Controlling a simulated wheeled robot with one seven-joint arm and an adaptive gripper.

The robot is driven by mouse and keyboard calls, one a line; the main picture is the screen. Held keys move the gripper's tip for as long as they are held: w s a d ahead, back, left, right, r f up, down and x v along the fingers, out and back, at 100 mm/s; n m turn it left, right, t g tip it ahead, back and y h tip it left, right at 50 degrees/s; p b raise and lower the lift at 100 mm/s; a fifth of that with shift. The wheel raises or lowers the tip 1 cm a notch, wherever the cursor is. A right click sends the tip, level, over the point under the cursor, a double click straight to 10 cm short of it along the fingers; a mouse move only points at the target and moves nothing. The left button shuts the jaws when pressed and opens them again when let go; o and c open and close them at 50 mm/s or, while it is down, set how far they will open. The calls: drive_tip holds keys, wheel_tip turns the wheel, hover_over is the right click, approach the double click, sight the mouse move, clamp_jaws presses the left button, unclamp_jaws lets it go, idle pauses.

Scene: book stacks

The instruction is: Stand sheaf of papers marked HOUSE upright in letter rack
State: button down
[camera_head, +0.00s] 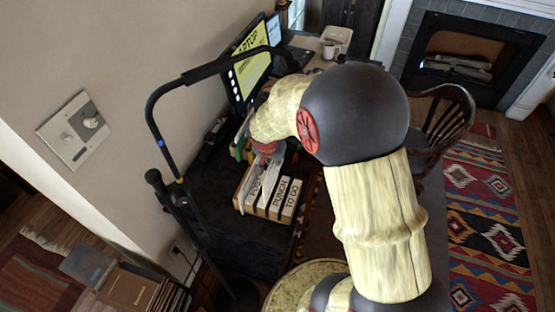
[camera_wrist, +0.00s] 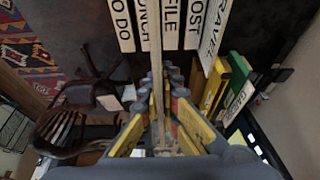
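My gripper (camera_wrist: 161,82) is shut on a thin pale sheaf (camera_wrist: 154,40), seen edge-on in the wrist view, so its marking cannot be read. The sheaf extends from the fingers between the cards PUNCH (camera_wrist: 142,18) and FILE (camera_wrist: 169,20). The wooden letter rack (camera_head: 239,204) stands on a dark surface in the head view. My gripper (camera_head: 268,150) is just above and behind it there, partly hidden by my arm. A white sheet (camera_head: 270,180) shows at the rack below the gripper. I cannot tell how deep the sheaf sits.
The rack also holds cards TO DO (camera_wrist: 121,22), POST (camera_wrist: 194,18) and a tilted TRAVEL (camera_wrist: 215,36). Yellow and green folders (camera_wrist: 238,95) stand beside it. A monitor (camera_head: 247,75) is behind; a black stand (camera_head: 178,200) is at left. A chair (camera_head: 441,120) stands right.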

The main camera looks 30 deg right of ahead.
sight(276, 175)
drive_tip(key=shift+f+b, duration=0.2)
drive_tip(key=shift+b, duration=0.35)
wheel_tip(276, 175, down, 5)
drive_tip(key=b, duration=0.5)
drive_tip(key=shift+f+b, duration=0.2)
drive_tip(key=shift+b, duration=0.2)
drive_tip(key=shift+b, duration=0.95)
idle(1.4)
wheel_tip(276, 175, down, 8)
drive_tip(key=b, duration=0.8)
idle(2.6)
